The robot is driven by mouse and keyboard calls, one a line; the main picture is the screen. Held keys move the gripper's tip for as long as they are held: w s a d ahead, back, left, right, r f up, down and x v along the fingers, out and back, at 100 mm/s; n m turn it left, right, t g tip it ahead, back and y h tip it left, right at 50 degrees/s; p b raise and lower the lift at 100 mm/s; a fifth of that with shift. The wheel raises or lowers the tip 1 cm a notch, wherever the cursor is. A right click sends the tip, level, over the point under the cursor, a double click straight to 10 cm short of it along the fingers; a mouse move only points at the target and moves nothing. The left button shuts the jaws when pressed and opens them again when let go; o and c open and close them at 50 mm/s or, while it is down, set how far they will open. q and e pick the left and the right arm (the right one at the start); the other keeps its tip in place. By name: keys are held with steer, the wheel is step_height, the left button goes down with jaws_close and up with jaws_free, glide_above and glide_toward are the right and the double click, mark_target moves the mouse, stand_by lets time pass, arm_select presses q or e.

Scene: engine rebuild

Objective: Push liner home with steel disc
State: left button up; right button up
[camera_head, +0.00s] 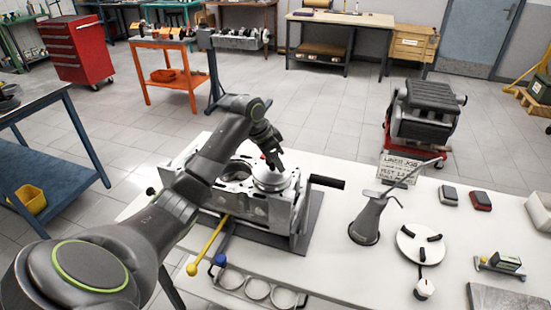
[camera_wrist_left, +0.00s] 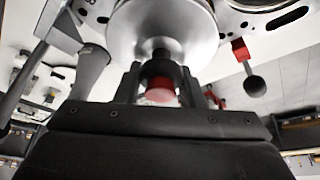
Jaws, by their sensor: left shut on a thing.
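The engine block (camera_head: 262,213) sits on a dark plate on the white table. The steel disc (camera_head: 272,181) lies over the block's right-hand bore; it fills the top of the left wrist view (camera_wrist_left: 165,28). A dark stem with a red knob (camera_wrist_left: 160,90) stands on the disc. My left gripper (camera_head: 270,158) is shut on this stem, its fingers on either side. The liner is hidden under the disc, so I cannot tell how deep it sits. My right gripper is in neither view.
A black handle (camera_head: 327,182) sticks out right of the block. A grey oil can (camera_head: 367,222) and a white round plate (camera_head: 421,245) stand further right. A yellow-knobbed lever (camera_head: 207,246) and several rings (camera_head: 257,289) lie in front.

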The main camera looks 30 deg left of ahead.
arm_select(q)
steer(key=o, duration=1.3)
steer(key=b+v, duration=0.2)
steer(key=v, duration=1.5)
steer(key=shift+s+a+r+b, duration=0.1)
steer(key=shift+r+b, duration=0.1)
steer(key=shift+b, duration=0.2)
